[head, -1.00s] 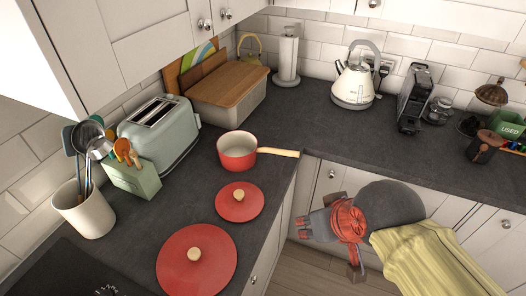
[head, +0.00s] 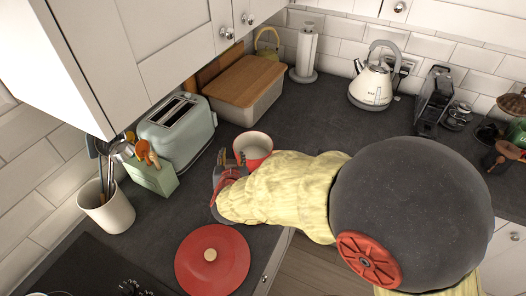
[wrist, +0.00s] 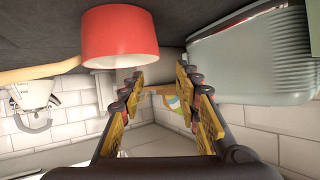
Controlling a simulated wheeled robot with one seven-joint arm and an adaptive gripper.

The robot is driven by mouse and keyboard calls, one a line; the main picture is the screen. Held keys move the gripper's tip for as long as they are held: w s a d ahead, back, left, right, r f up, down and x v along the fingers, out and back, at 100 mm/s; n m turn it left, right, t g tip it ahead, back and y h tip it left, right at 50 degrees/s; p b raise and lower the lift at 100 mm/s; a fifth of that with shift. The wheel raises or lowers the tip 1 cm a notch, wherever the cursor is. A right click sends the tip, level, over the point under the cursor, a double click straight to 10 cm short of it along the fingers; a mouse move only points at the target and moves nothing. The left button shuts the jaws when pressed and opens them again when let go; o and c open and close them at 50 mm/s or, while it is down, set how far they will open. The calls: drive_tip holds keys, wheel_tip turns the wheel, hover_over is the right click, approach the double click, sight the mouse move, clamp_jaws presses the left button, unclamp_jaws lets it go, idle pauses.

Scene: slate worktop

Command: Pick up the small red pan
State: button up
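The small red pan (head: 257,148), with a cream inside, stands on the dark worktop in front of the bread box. In the head view my forearm covers its handle. In the wrist view the pan (wrist: 118,38) shows at the upper left, with its pale wooden handle (wrist: 42,72) pointing left. My gripper (head: 231,158) is just left of the pan in the head view. In the wrist view its two fingers (wrist: 160,88) are spread apart with nothing between them. The pan lies beyond the fingertips, off to one side. I cannot tell whether a finger touches it.
A pale green toaster (head: 178,132) stands close behind my gripper, left of the pan. A large red lid (head: 212,260) lies at the front. A utensil pot (head: 106,208) and green holder (head: 152,177) stand left. A wood-lidded box (head: 233,90) is behind. A kettle (head: 371,84) stands right.

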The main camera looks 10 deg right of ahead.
sight(235, 150)
drive_tip(key=shift+h, duration=0.7)
drive_tip(key=b+x, duration=0.1)
drive_tip(key=x, duration=0.3)
drive_tip(key=f+b+x, duration=0.1)
drive_tip(key=x, duration=0.3)
drive_tip(key=shift+s+b, duration=0.1)
drive_tip(key=shift+b, duration=0.25)
drive_tip(key=c, duration=0.4)
clamp_jaws()
drive_tip(key=shift+r, duration=0.1)
